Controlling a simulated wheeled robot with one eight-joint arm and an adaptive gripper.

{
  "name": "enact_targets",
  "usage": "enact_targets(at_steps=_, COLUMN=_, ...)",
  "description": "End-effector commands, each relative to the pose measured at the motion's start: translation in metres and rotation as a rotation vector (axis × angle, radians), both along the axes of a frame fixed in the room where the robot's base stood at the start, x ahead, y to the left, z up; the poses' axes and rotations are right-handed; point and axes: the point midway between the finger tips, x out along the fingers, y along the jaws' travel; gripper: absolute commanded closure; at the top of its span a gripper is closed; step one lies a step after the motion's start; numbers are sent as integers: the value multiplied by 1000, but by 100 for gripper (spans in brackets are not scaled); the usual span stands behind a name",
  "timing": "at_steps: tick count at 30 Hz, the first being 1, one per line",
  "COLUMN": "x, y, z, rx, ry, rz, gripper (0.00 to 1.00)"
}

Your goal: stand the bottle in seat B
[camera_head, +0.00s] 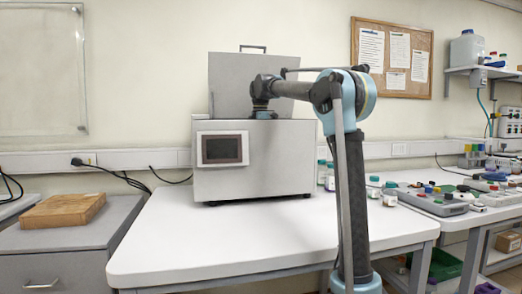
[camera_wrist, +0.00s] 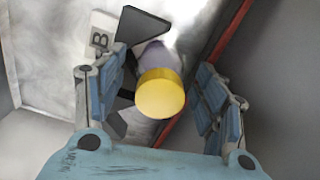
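The bottle shows in the wrist view as a yellow cap (camera_wrist: 160,93) above a blurred, pale body (camera_wrist: 153,52). It is beside the letter B label (camera_wrist: 99,40), with a black wedge-shaped piece (camera_wrist: 138,25) close by; these mark seat B. The bottle's base is hidden, so I cannot tell if it is fully seated. My gripper (camera_wrist: 160,77) is open, its blue-padded fingers on either side of the bottle, with a clear gap on the right. In the head view my gripper is down inside the grey testing machine (camera_head: 255,180), hidden by its front.
The machine's lid (camera_head: 235,75) stands open behind my arm. Several small capped bottles (camera_head: 389,195) stand on the white table (camera_head: 200,245) right of the machine. In the wrist view a red edge (camera_wrist: 228,30) and grey wall run close to the right finger.

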Motion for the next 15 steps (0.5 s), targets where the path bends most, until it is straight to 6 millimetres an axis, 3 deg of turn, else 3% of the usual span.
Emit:
enact_targets(at_steps=8, x=0, y=0, z=1, rx=0, ry=0, rz=0, gripper=34)
enact_targets(at_steps=15, x=0, y=-1, z=25, rx=0, ry=0, rz=-1, gripper=34)
